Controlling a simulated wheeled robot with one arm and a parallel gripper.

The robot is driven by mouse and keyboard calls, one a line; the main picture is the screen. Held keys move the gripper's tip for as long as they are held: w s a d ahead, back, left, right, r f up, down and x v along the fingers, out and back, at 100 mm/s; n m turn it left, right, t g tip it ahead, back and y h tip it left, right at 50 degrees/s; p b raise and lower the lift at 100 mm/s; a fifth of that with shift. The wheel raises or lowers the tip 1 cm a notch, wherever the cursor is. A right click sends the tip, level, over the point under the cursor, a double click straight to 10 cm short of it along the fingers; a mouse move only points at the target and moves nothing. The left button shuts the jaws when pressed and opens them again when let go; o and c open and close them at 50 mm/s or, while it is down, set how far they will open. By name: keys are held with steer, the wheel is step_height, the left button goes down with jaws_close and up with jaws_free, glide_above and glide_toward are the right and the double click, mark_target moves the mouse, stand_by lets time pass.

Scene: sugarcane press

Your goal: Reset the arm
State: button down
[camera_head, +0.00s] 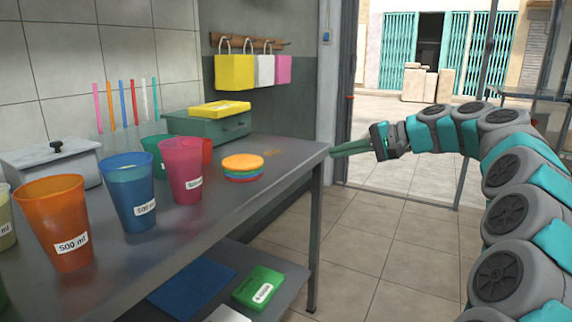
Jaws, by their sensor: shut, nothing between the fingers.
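My arm (500,170) is grey and teal. It arches in from the right side and reaches left over the floor. My gripper (334,153) points left, with its green fingers together and nothing held. Its fingertips are near the right end of the metal table (290,160). I cannot tell whether they touch the table edge.
On the table stand orange (60,225), blue (132,195) and pink (181,172) cups, a stack of coloured lids (243,165) and a green box (207,125). A lower shelf holds a green packet (259,287). Tiled floor (390,230) is free between the table and my arm.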

steer(key=s+a+f+n+g+h, duration=0.1)
steer(key=s+a+f+g+h, duration=0.2)
steer(key=s, duration=0.5)
steer(key=s+a+f+n, duration=0.1)
steer(key=s+a+f, duration=0.3)
steer(key=s+f, duration=0.25)
steer(key=s+a+f+n+g+h, duration=0.2)
steer(key=s+a+f, duration=0.15)
steer(key=s, duration=0.55)
steer(key=s+d+f+g+h, duration=0.1)
steer(key=s+d+f, duration=0.3)
steer(key=s, duration=0.4)
steer(key=s+d+f+g+h, duration=0.1)
steer(key=s+d+f+h, duration=0.3)
steer(key=s+f, duration=0.2)
steer(key=s+d+f+n+h, duration=0.1)
steer(key=s+d+f, duration=0.3)
steer(key=s, duration=0.6)
steer(key=shift+s+d+f+g+h, duration=0.35)
steer(key=shift+f+h, duration=0.35)
steer(key=shift+f, duration=0.25)
steer(key=shift+w+a, duration=0.15)
